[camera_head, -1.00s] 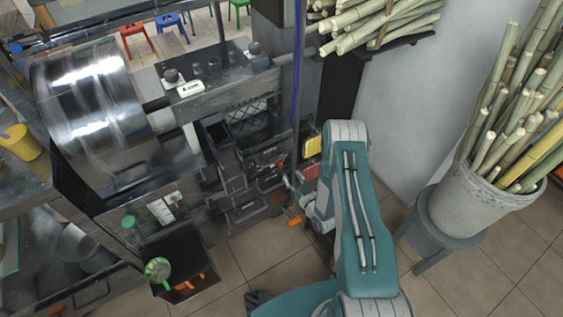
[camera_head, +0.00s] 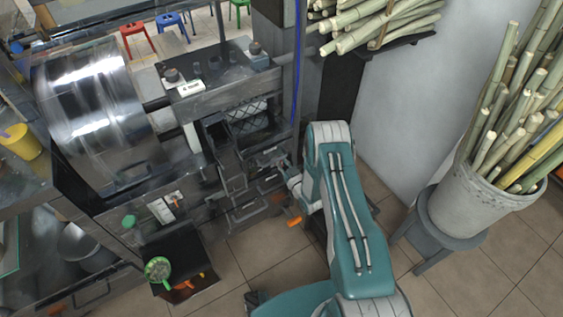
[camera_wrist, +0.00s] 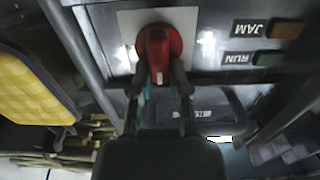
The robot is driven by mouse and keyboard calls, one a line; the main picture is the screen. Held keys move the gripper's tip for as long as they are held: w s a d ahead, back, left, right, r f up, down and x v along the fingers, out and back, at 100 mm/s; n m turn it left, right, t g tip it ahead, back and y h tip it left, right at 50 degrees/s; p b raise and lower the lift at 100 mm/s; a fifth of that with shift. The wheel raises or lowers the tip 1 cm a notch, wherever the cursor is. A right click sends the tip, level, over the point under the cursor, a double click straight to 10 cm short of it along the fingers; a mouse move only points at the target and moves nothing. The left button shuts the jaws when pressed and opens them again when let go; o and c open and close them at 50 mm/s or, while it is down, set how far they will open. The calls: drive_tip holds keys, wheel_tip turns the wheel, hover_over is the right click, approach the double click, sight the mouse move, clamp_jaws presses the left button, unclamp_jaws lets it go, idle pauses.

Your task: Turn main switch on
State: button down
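The main switch appears to be the red rotary knob (camera_wrist: 157,50) on a pale square plate in the wrist view, with its handle pointing toward me. My gripper (camera_wrist: 160,78) has its two dark fingers apart, one on each side of the red handle. Gaps seem to show beside the handle; I cannot tell whether either fingertip touches it. In the head view my gripper (camera_head: 272,158) is small at the machine front, left of my teal arm, and the red knob cannot be made out there.
A yellow panel (camera_wrist: 32,88) is at the wrist view's left. A bucket of cane (camera_head: 470,210) stands on a stool at right. A steel drum (camera_head: 95,105) is at left.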

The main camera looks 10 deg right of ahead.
drive_tip(key=shift+w+r, duration=0.1)
idle(0.3)
drive_tip(key=m, duration=0.4)
drive_tip(key=d+m, duration=0.1)
drive_tip(key=m, duration=0.4)
drive_tip(key=f+m, duration=0.1)
drive_tip(key=m, duration=0.3)
drive_tip(key=shift+w+d+m, duration=0.3)
drive_tip(key=shift+d+m, duration=0.05)
drive_tip(key=shift+m, duration=0.05)
drive_tip(key=shift+d+f+m, duration=0.1)
drive_tip(key=shift+f+m, duration=0.1)
drive_tip(key=shift+m, duration=0.85)
drive_tip(key=shift+f+m, duration=0.2)
drive_tip(key=shift+m, duration=0.85)
drive_tip(key=c, duration=0.6)
unclamp_jaws()
drive_tip(key=shift+d+f, duration=0.1)
